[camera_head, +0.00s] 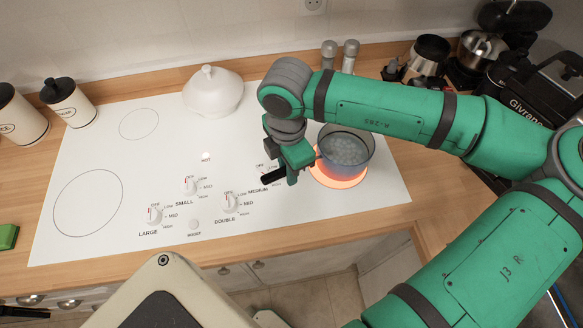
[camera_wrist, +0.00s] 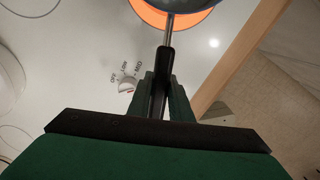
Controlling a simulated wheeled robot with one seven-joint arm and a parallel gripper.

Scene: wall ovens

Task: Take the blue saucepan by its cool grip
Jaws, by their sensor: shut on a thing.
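The blue saucepan (camera_head: 346,147) stands on a glowing orange burner at the right of the white cooktop, with bubbling liquid inside. Its black grip (camera_head: 272,178) points to the left and toward the front. My gripper (camera_head: 292,167) is at this handle, left of the pan. In the wrist view my gripper (camera_wrist: 161,92) is shut around the black grip (camera_wrist: 159,70), with a finger on each side. The metal part of the handle (camera_wrist: 170,30) runs on to the pan (camera_wrist: 178,4), which shows only at the top edge.
The hot burner (camera_head: 338,177) glows under the pan. A white lidded pot (camera_head: 213,92) stands at the back of the white cooktop (camera_head: 130,215). Two shakers (camera_head: 348,57), metal pots (camera_head: 431,50) and a black appliance (camera_head: 535,85) stand behind. Canisters (camera_head: 68,102) stand at left.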

